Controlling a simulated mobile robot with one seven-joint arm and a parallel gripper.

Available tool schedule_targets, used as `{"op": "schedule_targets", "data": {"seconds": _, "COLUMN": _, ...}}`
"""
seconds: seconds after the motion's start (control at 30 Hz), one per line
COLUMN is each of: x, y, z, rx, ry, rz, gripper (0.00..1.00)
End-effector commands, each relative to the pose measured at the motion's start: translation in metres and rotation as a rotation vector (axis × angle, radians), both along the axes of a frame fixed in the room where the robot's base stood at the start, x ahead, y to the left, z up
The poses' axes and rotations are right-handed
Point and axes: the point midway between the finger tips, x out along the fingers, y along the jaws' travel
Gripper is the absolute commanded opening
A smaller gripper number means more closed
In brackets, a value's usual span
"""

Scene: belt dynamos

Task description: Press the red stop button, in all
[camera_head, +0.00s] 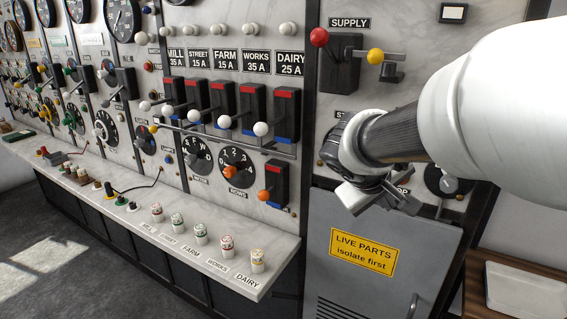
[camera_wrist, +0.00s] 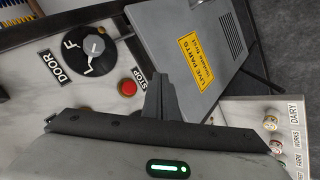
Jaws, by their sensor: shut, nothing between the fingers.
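My gripper (camera_wrist: 160,80) is shut and empty. Its dark fingers appear just right of the button in that view, with a visible gap in the picture; I cannot tell the depth between them. In the head view my gripper (camera_head: 376,196) is in front of the marble panel, above the grey cabinet door. There it hides the button and part of the label, of which only the end shows.
A black DOOR dial (camera_wrist: 88,52) is beyond the button in the wrist view. The grey door (camera_head: 385,255) carries a yellow warning sign (camera_head: 364,252). The SUPPLY switch (camera_head: 340,60) with red and yellow knobs is above my gripper. Several fuses stand on the ledge (camera_head: 235,262).

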Motion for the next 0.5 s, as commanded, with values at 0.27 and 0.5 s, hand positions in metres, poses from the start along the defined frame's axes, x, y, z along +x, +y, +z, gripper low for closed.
{"op": "schedule_targets", "data": {"seconds": 0.27, "x": 0.014, "y": -0.01, "z": 0.001, "rx": 0.001, "ry": 0.002, "rz": -0.002, "gripper": 0.0}}
{"op": "schedule_targets", "data": {"seconds": 0.5, "x": 0.043, "y": -0.03, "z": 0.002, "rx": 0.001, "ry": 0.003, "rz": -0.003, "gripper": 0.0}}
